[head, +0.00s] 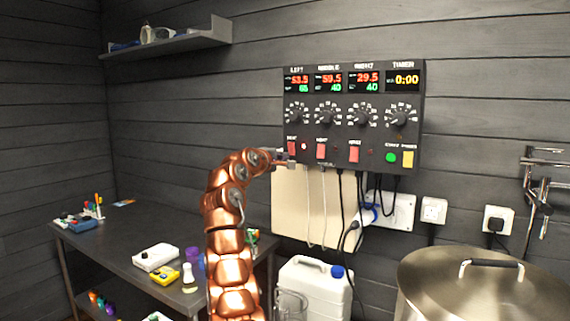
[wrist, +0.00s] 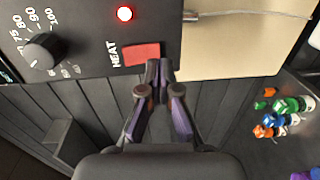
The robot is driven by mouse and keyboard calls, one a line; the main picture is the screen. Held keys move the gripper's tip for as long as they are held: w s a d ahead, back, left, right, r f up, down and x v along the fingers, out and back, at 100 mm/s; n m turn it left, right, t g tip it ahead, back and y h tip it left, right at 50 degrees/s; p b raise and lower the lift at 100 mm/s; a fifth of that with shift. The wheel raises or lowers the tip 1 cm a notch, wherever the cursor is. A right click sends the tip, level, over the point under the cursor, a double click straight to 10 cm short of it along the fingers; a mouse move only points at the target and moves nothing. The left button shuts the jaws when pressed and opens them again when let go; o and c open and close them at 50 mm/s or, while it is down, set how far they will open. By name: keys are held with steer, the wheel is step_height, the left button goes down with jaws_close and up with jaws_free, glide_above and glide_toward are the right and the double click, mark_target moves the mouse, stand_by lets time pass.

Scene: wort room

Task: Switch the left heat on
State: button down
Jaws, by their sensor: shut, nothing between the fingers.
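The dark control panel (head: 345,128) is on the wall, with LEFT, MIDDLE, RIGHT and TIMER columns. The red left heat switch (head: 291,147) is at its lower left; in the wrist view it is the red rocker (wrist: 141,54) beside the word HEAT. The lamp (wrist: 124,13) next to it glows bright, and it also looks lit in the head view (head: 304,146). The left display (head: 297,81) reads 53.5 over what looks like 65. My gripper (wrist: 160,68) is shut and empty, its tips at the switch's edge; I cannot tell whether they touch. The left dial (wrist: 45,47) is turned up.
Cables and a beige board (head: 290,200) hang below the panel. A dark table (head: 120,235) with small items stands left. A white canister (head: 315,288) and a large steel pot (head: 480,285) stand below right. A shelf (head: 175,40) is at upper left.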

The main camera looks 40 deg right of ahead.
steer(key=f+b+v, duration=0.2)
steer(key=b+v, duration=0.2)
steer(key=v, duration=0.6)
steer(key=shift+a, duration=0.45)
